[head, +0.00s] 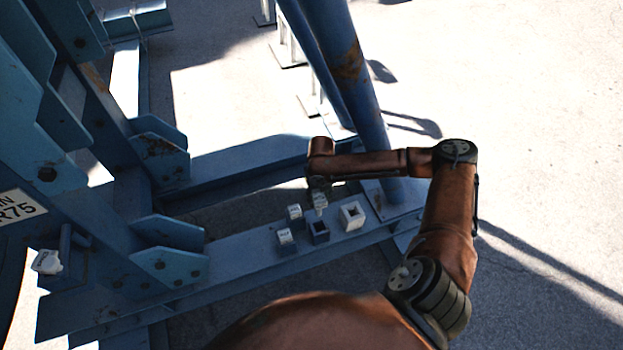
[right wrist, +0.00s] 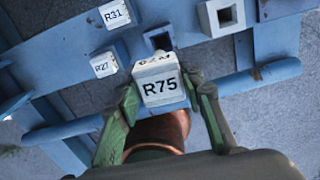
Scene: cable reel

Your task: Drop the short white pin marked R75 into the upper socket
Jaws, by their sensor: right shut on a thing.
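The short white pin marked R75 (right wrist: 160,85) is between the green fingers of my right gripper (right wrist: 163,98), which is shut on it, label toward the wrist camera. In the head view the pin (head: 319,201) hangs under my right gripper (head: 318,188), just above an open blue square holder (head: 318,231) on the beam. That holder (right wrist: 158,39) looks empty in the right wrist view. A sign reading R75 (head: 16,208) is on the blue frame at far left, above a small bracket (head: 65,268). I cannot tell for sure which opening is the upper socket. My left gripper is not in view.
Pins marked R31 (right wrist: 115,13) and R27 (right wrist: 103,65) stand beside the empty holder. A white block with a square hole (head: 352,216) sits to its right. A blue post (head: 362,110) rises close behind my wrist. Blue frame plates (head: 165,265) stand at left.

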